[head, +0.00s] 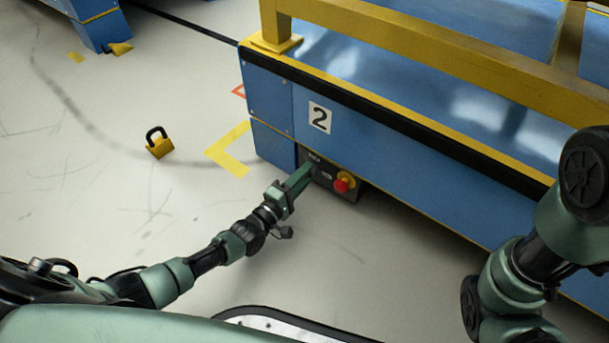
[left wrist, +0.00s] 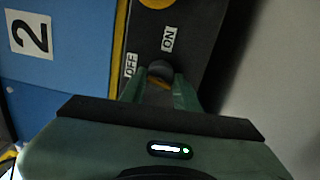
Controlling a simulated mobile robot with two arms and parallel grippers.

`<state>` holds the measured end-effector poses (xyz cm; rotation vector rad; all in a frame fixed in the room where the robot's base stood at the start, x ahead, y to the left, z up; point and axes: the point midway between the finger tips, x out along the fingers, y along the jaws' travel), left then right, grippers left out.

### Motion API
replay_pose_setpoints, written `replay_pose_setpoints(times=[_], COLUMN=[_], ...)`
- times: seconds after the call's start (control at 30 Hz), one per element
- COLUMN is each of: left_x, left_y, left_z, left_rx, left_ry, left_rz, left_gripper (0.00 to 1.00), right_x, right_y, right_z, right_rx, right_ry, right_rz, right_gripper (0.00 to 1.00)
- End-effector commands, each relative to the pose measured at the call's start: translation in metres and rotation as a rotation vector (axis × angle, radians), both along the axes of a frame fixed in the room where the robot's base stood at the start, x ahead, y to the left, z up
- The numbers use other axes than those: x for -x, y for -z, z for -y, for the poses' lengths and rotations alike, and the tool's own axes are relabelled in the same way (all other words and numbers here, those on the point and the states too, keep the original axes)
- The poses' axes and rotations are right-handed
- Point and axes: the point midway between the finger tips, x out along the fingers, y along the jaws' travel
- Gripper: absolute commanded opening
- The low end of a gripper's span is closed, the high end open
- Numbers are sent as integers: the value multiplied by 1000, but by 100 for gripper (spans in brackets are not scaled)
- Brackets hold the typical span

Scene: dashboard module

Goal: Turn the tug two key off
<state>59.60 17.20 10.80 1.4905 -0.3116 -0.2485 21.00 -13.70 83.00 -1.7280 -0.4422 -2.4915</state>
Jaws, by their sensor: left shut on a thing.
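The tug marked 2 (head: 320,117) is a blue vehicle with a yellow frame, and the 2 also shows in the left wrist view (left wrist: 31,36). Its dark key panel (head: 325,178) is low on its side. In the left wrist view, a dark round key switch (left wrist: 160,68) sits by the OFF label (left wrist: 131,66) and the ON label (left wrist: 168,38). My left gripper (head: 309,172) is at this panel, its fingers (left wrist: 160,92) closed around the key at the switch. The key is mostly hidden between them, so its angle cannot be told. My right gripper is out of view.
A red button on a yellow base (head: 343,183) sticks out just right of my left gripper. A yellow padlock (head: 159,143) with a black shackle lies on the floor to the left. Yellow tape (head: 230,150) marks the floor. The floor left of the tug is mostly clear.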

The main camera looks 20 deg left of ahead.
Motion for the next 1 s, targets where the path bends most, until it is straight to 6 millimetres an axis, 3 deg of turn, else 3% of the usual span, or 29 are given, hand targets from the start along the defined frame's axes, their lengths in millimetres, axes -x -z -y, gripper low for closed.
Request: replay_pose_setpoints(times=[0.4, 0.97, 1.0], left_x=[1, 1, 1], left_y=[3, 2, 2], left_z=[0, 0, 0], left_rx=[182, 211, 211], left_ry=[1, 0, 0], left_rz=[-69, -80, -80], left_gripper=[0, 0, 37], right_x=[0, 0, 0], right_y=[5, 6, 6], right_z=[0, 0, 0], right_rx=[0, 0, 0], right_ry=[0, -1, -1], right_rz=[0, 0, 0], right_gripper=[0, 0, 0])
